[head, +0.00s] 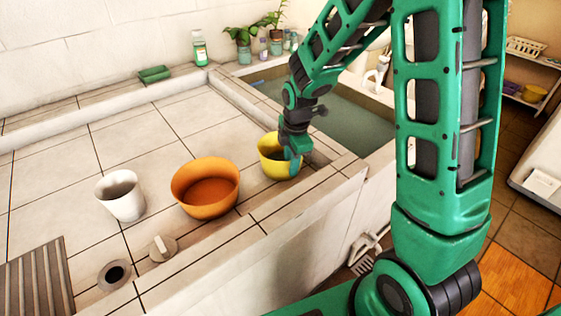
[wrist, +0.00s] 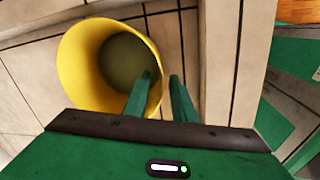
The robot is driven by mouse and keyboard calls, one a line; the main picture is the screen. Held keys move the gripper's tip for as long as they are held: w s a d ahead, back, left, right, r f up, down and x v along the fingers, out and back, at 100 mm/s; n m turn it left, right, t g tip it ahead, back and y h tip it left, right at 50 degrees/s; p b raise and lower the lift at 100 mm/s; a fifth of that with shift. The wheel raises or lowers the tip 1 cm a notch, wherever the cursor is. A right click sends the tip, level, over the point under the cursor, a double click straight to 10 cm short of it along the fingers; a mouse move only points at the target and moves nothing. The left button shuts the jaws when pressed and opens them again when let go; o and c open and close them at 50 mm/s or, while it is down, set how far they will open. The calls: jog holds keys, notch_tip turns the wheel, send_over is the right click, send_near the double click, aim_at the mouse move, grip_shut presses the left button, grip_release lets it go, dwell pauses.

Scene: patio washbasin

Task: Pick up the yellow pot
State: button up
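The yellow pot (head: 268,158) stands upright on the tiled counter, right of the orange bowl, and fills the upper left of the wrist view (wrist: 78,60). My gripper (head: 294,163) is at the pot's right side, pointing down. In the wrist view its two fingers (wrist: 161,79) are apart and straddle the pot's wall. One finger is inside the pot's mouth and the other is outside, with a gap between them. My gripper hides part of the pot's right rim in the head view.
An orange bowl (head: 205,187) and a white cup (head: 121,195) stand to the left. A water-filled basin (head: 345,120) lies behind my arm. A raised ledge (head: 305,190) runs along the counter's front. Open tiles lie behind the bowl.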

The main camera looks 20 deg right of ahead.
aim_at(289, 178)
jog(key=f, duration=0.4)
jog(key=shift+w, duration=0.3)
grip_shut()
jog(key=shift+r, duration=0.2)
jog(key=shift+r, duration=0.25)
jog(key=r, duration=0.3)
jog(key=shift+a+r, duration=0.2)
jog(key=shift+r, duration=0.15)
jog(key=s+a+r, duration=0.1)
jog(key=a+r, duration=0.5)
jog(key=a, duration=0.5)
jog(key=shift+a+r, duration=0.15)
jog(key=shift+r, duration=0.1)
